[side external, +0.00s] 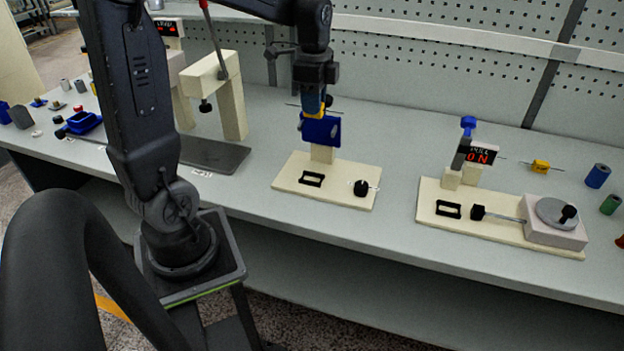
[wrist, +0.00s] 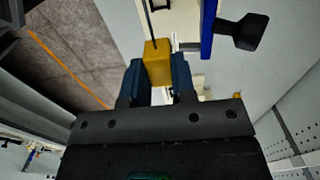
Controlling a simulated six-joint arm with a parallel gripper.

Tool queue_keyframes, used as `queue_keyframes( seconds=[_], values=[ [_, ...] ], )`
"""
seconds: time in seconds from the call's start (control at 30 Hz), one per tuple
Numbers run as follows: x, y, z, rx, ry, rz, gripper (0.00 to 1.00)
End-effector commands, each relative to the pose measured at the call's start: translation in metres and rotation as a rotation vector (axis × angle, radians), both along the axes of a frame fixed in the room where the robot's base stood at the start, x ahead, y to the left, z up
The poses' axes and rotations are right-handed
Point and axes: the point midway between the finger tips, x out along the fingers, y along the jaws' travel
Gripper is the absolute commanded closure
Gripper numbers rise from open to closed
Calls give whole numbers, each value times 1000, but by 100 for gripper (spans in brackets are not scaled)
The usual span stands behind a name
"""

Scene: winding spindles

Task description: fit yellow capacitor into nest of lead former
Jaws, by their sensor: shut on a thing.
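My gripper (side external: 322,98) is shut on the yellow capacitor (wrist: 157,62), held between its two blue fingertips in the wrist view. A thin lead (wrist: 151,24) sticks out of its far end. In the side view the capacitor (side external: 321,112) is mostly hidden by the fingers. It hangs close to the blue plate (side external: 320,131) of the middle station, which looks like the lead former. In the wrist view this blue plate (wrist: 208,28) and a black knob (wrist: 240,32) are just right of the capacitor. I cannot make out the nest or any contact.
The cream base (side external: 335,196) carries a black frame (side external: 311,179) and a black knob (side external: 361,188). To the right stands a station with a lit ON display (side external: 482,155) and a crank disc (side external: 557,213). A second yellow part (side external: 541,166) lies behind it. A cream press (side external: 232,98) stands left.

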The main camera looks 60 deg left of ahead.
Motion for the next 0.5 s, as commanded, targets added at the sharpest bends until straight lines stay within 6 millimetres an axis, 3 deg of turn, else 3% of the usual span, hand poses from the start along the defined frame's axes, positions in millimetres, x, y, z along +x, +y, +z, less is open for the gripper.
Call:
queue_keyframes(
  seconds=[0.17,0.5],
  values=[
    [-6,1,-25,-3,6,0,98],
    [-5,0,-110,-4,6,0,98]
  ],
)
